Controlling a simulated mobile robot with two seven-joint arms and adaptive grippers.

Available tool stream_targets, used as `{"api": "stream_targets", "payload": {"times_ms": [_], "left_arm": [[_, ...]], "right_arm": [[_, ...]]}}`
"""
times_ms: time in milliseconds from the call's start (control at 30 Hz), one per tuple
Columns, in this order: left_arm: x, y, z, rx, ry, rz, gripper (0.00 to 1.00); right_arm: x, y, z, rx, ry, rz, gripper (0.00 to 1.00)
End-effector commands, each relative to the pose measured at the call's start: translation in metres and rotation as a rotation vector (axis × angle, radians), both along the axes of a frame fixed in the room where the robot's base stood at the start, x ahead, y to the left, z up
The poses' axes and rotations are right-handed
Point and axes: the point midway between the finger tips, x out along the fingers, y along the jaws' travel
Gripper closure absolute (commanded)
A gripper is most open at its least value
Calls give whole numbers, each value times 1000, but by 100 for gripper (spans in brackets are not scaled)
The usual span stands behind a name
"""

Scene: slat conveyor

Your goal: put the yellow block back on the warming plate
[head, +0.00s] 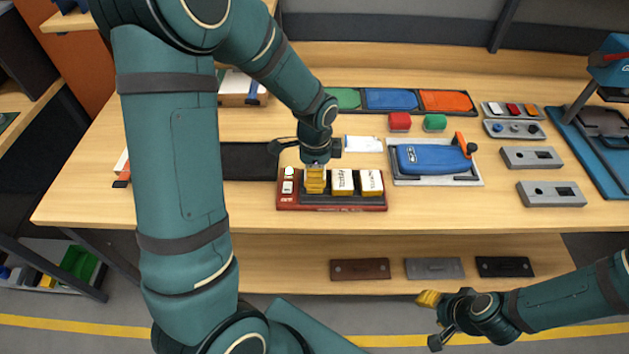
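The warming plate (283,203) appears to be the red-based tray with a dark top at the middle of the table. Two white-topped yellow blocks (342,182) (371,183) stand side by side on it. A yellow block (315,183) shows at their left, directly below my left gripper (316,165). The gripper points down over the tray and partly covers this block. I cannot tell whether its fingers touch the block or whether the block rests on the plate. My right gripper (433,320) is open in front of the table, with a yellow part at its upper finger.
A blue device (432,159) on a pale base stands right of the tray. A black mat (249,161) lies at its left. Red (399,122) and green (434,123) blocks and colored trays (390,99) lie behind. Grey boxes (550,194) are at the right. A shelf (300,253) runs below.

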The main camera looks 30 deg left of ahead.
Motion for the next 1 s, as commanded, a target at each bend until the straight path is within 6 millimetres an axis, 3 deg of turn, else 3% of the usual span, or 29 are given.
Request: {"api": "stream_targets", "payload": {"times_ms": [200, 600, 633, 700, 1000], "left_arm": [[-1, 0, -30, 0, 4, 0, 62], [0, 0, -34, 0, 1, 0, 62], [0, 0, -33, 0, 1, 0, 20], [0, 0, -33, 0, 1, 0, 0], [0, 0, -30, 0, 1, 0, 0]], "right_arm": [[-2, 0, -5, 1, 3, 2, 53], [-3, 1, -8, 2, 6, 4, 53], [-3, 1, -8, 2, 6, 4, 53], [-2, 1, -7, 2, 6, 4, 53], [-2, 0, -5, 1, 5, 4, 53]]}}
